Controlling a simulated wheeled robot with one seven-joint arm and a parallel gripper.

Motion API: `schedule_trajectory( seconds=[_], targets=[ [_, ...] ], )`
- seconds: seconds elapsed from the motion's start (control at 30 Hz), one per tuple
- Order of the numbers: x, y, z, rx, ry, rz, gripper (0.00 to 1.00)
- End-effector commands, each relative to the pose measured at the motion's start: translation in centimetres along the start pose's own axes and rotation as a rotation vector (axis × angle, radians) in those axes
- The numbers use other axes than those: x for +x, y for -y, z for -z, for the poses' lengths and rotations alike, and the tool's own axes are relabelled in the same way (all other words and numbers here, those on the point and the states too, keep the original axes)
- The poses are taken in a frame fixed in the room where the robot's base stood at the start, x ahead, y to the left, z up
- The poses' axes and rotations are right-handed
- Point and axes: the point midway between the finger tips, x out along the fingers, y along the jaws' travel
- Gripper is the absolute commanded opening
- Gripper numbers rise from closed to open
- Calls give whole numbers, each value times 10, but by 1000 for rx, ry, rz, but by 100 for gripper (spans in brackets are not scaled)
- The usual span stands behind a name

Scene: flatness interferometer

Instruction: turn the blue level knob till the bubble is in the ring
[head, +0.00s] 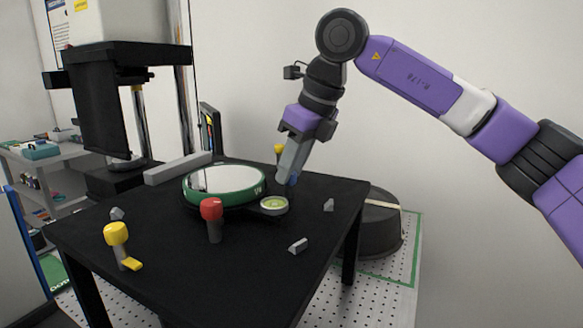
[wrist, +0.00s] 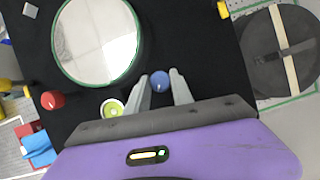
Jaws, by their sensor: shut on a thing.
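The blue level knob (wrist: 160,81) sits between my gripper's two fingers in the wrist view. My gripper (head: 289,178) is shut on it, pointing down at the table's right side; in the head view the knob is mostly hidden by the fingers. The round bubble level (head: 274,204) with a yellow-green face lies just in front of the gripper. It also shows in the wrist view (wrist: 112,108), left of the fingers. A paler spot shows on its face, but I cannot tell whether the bubble is inside the ring.
A green-rimmed round mirror (head: 226,183) lies beside the level. A red knob (head: 211,212) and a yellow knob (head: 116,234) stand in front. Small grey blocks (head: 298,245) lie on the black table (head: 200,285). A dark round drum (head: 381,225) stands behind right.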

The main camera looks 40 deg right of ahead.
Motion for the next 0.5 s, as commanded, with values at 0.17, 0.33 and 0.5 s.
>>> schedule_trajectory(
  seconds=[0.17, 0.33, 0.5],
  targets=[
    [0, 0, 0, -1, -2, 0, 48],
    [0, 0, 0, -1, -1, 0, 48],
    [-5, 1, 0, -1, 0, 2, 48]
  ],
)
